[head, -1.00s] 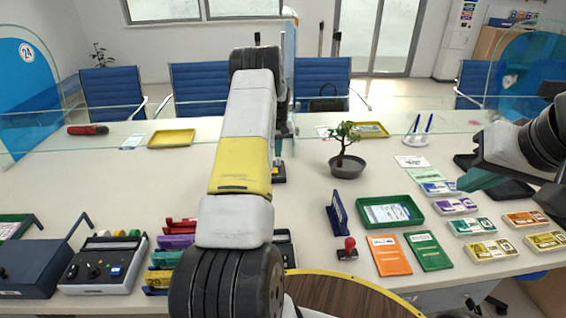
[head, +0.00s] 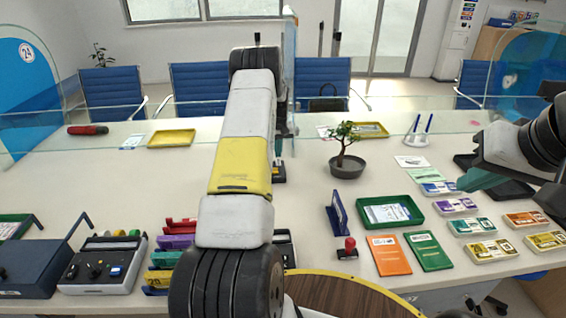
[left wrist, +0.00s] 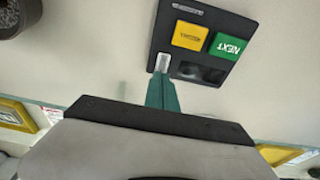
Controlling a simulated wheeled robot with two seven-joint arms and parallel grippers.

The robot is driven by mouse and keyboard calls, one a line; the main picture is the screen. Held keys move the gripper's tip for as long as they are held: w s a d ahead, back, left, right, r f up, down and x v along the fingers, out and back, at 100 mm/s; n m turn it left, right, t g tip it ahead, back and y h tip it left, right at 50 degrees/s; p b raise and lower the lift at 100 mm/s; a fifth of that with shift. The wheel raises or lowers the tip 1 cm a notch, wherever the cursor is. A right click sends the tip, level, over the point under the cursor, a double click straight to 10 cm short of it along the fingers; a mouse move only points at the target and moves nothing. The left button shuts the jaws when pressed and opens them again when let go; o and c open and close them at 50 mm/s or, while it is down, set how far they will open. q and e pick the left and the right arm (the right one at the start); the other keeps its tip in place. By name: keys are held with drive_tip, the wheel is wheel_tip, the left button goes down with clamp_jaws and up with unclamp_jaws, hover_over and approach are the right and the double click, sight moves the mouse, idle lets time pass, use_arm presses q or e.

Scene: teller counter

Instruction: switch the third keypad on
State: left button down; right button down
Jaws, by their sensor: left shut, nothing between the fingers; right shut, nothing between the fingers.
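A black keypad (left wrist: 203,42) with a yellow button, a green NEXT button and a small pale switch (left wrist: 163,62) fills the top of the left wrist view. In the head view this keypad (head: 280,177) is partly hidden behind my left arm. My left gripper (left wrist: 161,78) is shut and empty, its teal fingertips right at the pale switch; I cannot tell whether they touch it. The gripper also shows in the head view (head: 279,150). My right gripper (head: 470,182) is shut and empty above the right of the counter. I cannot tell which keypad counts as the third.
A potted bonsai (head: 346,160) stands right of the keypad. A green tray (head: 418,210), a red-handled stamp (head: 348,249), folders and banknote bundles lie to the right. A control console (head: 102,265) and a dark box (head: 40,266) stand front left. A glass screen runs along the back.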

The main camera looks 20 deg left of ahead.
use_arm(q)
drive_tip(key=shift+f, duration=0.95)
idle(0.8)
drive_tip(key=shift+r, duration=3.55)
wheel_tip(320, 180, up, 14)
drive_tip(key=m+t, duration=0.1)
hover_over(279, 161)
drive_tip(key=s+d, duration=0.5)
drive_tip(key=s+d+r+m+t+h, duration=0.2)
drive_tip(key=s+d+r, duration=0.6)
drive_tip(key=s+r, duration=0.35)
drive_tip(key=s+d+m, duration=0.1)
drive_tip(key=s+d, duration=0.3)
drive_tip(key=s, duration=0.8)
drive_tip(key=s+d+m+t+h, duration=0.1)
drive_tip(key=s+d, duration=0.3)
drive_tip(key=s, duration=0.9)
drive_tip(key=shift+d+m+t, duration=0.2)
drive_tip(key=shift+m+t, duration=0.1)
drive_tip(key=shift+m, duration=0.1)
